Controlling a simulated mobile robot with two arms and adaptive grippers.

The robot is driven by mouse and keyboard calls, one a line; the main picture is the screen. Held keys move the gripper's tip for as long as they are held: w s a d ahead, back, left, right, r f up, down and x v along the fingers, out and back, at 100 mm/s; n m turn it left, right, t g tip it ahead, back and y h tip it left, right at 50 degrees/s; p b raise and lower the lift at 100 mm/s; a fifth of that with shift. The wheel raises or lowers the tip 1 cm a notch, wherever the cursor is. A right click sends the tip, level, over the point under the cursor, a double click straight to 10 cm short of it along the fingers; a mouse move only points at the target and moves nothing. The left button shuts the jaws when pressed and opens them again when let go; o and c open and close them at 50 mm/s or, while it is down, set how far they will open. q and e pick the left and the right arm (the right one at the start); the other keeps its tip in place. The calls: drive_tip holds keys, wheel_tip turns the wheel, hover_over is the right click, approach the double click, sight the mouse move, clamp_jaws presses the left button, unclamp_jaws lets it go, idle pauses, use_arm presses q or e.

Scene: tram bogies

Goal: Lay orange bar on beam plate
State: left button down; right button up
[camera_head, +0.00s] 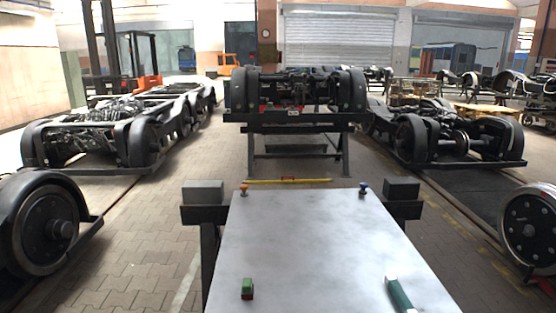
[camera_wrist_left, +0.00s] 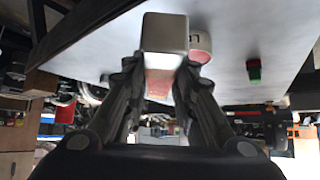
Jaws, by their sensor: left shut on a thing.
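In the left wrist view, my left gripper (camera_wrist_left: 158,75) is shut on a pale block (camera_wrist_left: 165,38). The block looks silvery, with a reddish lower face; I cannot tell if it is the orange bar. A whitish rounded thing with a dark mark and red edge (camera_wrist_left: 201,43) is close beside it. In the head view, a thin yellow bar with an orange middle piece (camera_head: 288,180) lies by the far edge of the metal-topped table (camera_head: 310,245). I cannot make out which surface is the beam plate. Neither gripper shows in the head view.
A green block (camera_head: 247,288) and a green cylinder (camera_head: 399,294) are on the table's near part. An orange-topped knob (camera_head: 244,190) and a blue one (camera_head: 362,188) stand near its far corners. Dark blocks (camera_head: 203,192) flank it. A bogie (camera_head: 296,95) stands beyond.

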use_arm(q)
drive_tip(key=s+a+r+m+g+h, duration=0.1)
drive_tip(key=a+r+m, duration=0.1)
drive_tip(key=a, duration=0.7)
drive_tip(key=s+a+r+m+g+h, duration=0.1)
drive_tip(key=a+r, duration=0.3)
drive_tip(key=a, duration=0.5)
drive_tip(key=shift+s+a+r+m, duration=0.2)
drive_tip(key=shift+s+r+m, duration=0.1)
drive_tip(key=shift+s+m, duration=0.1)
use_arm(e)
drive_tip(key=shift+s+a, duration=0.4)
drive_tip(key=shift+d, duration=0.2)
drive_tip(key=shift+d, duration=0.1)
use_arm(q)
drive_tip(key=d+r+m+g+h, duration=0.1)
drive_tip(key=d+r+m+g, duration=0.2)
drive_tip(key=d, duration=0.3)
drive_tip(key=d+r+m+g, duration=0.3)
drive_tip(key=d+r+m, duration=0.1)
drive_tip(key=d, duration=0.3)
drive_tip(key=shift+m+h, duration=0.4)
drive_tip(key=shift+m, duration=0.1)
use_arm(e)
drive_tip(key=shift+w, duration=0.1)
